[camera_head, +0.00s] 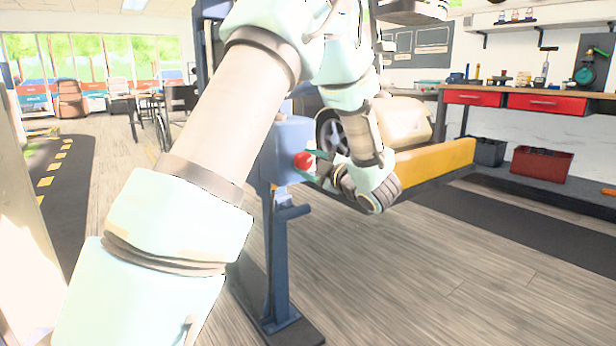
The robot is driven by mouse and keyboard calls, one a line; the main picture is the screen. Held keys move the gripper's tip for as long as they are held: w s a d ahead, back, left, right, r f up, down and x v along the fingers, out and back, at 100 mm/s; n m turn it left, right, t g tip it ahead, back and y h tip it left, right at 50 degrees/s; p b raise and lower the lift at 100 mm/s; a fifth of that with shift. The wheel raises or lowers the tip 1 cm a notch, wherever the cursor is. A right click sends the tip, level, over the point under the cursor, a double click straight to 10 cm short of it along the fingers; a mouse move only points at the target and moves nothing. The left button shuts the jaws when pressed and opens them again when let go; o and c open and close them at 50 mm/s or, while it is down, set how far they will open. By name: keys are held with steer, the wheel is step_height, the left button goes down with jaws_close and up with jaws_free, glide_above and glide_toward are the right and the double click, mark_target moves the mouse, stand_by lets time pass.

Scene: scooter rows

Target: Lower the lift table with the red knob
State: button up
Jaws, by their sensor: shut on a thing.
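The red knob (304,160) sits on the face of a blue control box (287,150) on a blue post (279,255). My gripper (312,168) is at the knob, coming from the right, with its fingers shut on it. The fingers are small in the picture and partly hidden by my own wrist. The lift table's yellow edge (436,166) runs to the right behind my wrist, above the floor. A cream scooter (403,124) with a dark wheel stands on it, partly covered by my arm.
My arm fills the left middle of the view. A workbench with red drawers (546,103) stands at the right, with a red bin (541,166) and a dark bin (487,151) below. A dark mat (520,235) lies at the right. The wooden floor in front is clear.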

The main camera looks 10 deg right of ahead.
steer(key=shift+f+n+b, duration=0.2)
steer(key=shift+n+b, duration=0.9)
steer(key=shift+b, duration=0.05)
steer(key=shift+r+n+b, duration=0.1)
steer(key=shift+n+b, duration=0.5)
steer(key=shift+r, duration=0.1)
steer(key=o, duration=1.4)
steer(key=p+v, duration=0.1)
steer(key=v, duration=0.9)
steer(key=shift+s+d+p, duration=0.2)
steer(key=shift+s+p, duration=0.15)
steer(key=shift+p, duration=0.05)
steer(key=shift+r, duration=0.1)
